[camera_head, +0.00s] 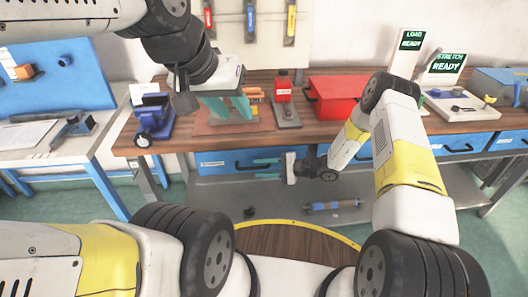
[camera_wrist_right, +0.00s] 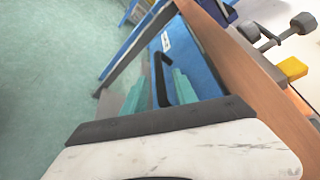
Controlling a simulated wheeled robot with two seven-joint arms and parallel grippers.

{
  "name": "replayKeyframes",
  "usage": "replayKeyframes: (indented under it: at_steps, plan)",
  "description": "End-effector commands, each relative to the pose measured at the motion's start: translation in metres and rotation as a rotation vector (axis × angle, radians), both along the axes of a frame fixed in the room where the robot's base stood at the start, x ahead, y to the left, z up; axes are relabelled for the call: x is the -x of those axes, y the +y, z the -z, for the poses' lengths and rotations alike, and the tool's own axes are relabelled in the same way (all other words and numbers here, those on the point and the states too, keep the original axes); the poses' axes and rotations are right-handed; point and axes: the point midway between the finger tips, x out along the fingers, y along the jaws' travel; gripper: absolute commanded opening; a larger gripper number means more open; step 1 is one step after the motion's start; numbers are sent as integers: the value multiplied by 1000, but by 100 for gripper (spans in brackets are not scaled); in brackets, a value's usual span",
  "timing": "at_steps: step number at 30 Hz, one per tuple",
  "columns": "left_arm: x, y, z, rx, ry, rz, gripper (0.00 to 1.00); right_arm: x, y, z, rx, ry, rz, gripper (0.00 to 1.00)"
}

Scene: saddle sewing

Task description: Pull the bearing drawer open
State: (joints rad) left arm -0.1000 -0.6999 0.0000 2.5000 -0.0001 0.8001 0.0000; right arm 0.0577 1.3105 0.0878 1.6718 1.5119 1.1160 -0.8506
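The blue drawer front (camera_head: 225,158) under the wooden bench, left of centre, appears closed; its label is too small to read, so I cannot confirm it is the bearing drawer. Its black handle (camera_wrist_right: 160,80) shows in the right wrist view between my right gripper's teal fingers (camera_wrist_right: 160,94). The fingers stand apart on either side of the handle; contact is unclear. In the head view my right gripper (camera_head: 267,168) points left in front of the drawer, fingers apart. My left gripper (camera_head: 231,106) points down over the bench, its teal fingers apart with nothing visible between them.
The wooden bench top (camera_head: 270,140) overhangs the drawers. More blue drawers (camera_head: 458,143) lie to the right. A lower shelf holds a rod-like part (camera_head: 333,206).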

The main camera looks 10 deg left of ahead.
Motion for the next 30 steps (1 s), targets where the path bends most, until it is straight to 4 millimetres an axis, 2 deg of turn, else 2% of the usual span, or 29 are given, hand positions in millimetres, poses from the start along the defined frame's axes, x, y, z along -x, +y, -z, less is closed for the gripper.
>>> replayKeyframes:
  at_steps: [1, 6, 14, 19, 20, 30]
  plan:
    - [0, 0, 0, 0, 0, 0, 36, 0, 7, 2, 0, 0, -2, 34]
    - [0, 0, 0, 0, 0, 0, 36, -1, 18, 4, 0, 0, -1, 34]
    - [0, 0, 0, 0, 0, 0, 36, -1, 20, 4, 1, 1, 1, 34]
    - [0, 0, 0, 0, 0, 0, 36, -1, 19, 4, 1, 1, 0, 3]
    - [0, 0, 0, 0, 0, 0, 36, -1, 19, 4, 1, 1, 0, 0]
    - [0, 0, 0, 0, 0, 0, 36, -1, 19, 4, 1, 1, 0, 0]
